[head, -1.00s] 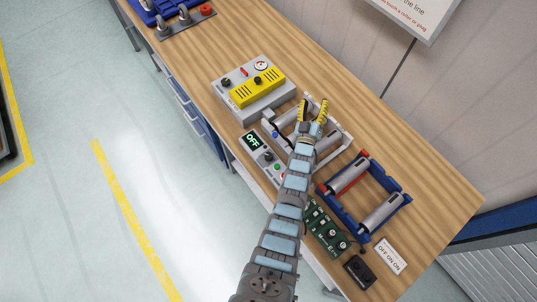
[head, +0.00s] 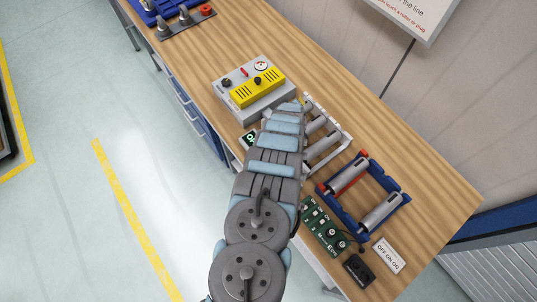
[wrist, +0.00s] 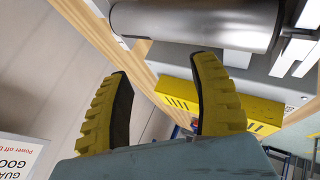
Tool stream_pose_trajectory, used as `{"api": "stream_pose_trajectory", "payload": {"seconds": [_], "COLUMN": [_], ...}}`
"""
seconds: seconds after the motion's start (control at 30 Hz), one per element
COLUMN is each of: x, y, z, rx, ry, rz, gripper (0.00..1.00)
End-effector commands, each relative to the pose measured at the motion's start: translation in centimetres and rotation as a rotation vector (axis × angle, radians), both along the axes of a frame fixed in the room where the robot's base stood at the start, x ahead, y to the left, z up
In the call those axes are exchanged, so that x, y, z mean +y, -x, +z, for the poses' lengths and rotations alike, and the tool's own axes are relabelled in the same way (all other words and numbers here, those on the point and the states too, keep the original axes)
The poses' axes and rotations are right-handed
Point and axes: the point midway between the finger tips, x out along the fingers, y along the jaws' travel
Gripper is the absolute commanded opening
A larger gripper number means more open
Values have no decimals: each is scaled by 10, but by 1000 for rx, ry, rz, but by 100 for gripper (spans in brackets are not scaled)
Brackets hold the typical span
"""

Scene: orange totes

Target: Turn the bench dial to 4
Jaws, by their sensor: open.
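Which control is the bench dial is not clear, and no numbers can be read. A grey box (head: 275,99) with a yellow panel (head: 262,92) stands on the bench. It carries a dark knob (head: 226,82), a black knob (head: 257,81), a red lever and a round gauge (head: 261,66). A unit with a small display (head: 250,138) is mostly hidden behind my arm. My gripper (wrist: 163,66) is open and empty, with its yellow fingers spread below a grey roller (wrist: 195,22). The yellow panel also shows in the wrist view (wrist: 178,103). In the head view, my arm hides most of the gripper.
A white frame with rollers (head: 345,141) lies right of my arm. A blue frame with rollers (head: 404,198), a green circuit board (head: 322,229), a black box (head: 358,269) and an "OFF ON ON" label (head: 389,255) are nearer.

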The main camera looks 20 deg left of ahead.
Motion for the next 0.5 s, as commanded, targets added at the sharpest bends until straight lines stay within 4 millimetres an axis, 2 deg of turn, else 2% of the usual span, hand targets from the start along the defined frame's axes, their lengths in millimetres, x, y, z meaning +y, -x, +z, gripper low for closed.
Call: {"api": "stream_pose_trajectory", "payload": {"seconds": [0.23, 0.5], "x": [16, 25], "y": [47, 121], "z": [13, 41], "rx": [236, 497], "ry": [108, 208], "rz": [101, 232], "gripper": [62, 62]}}
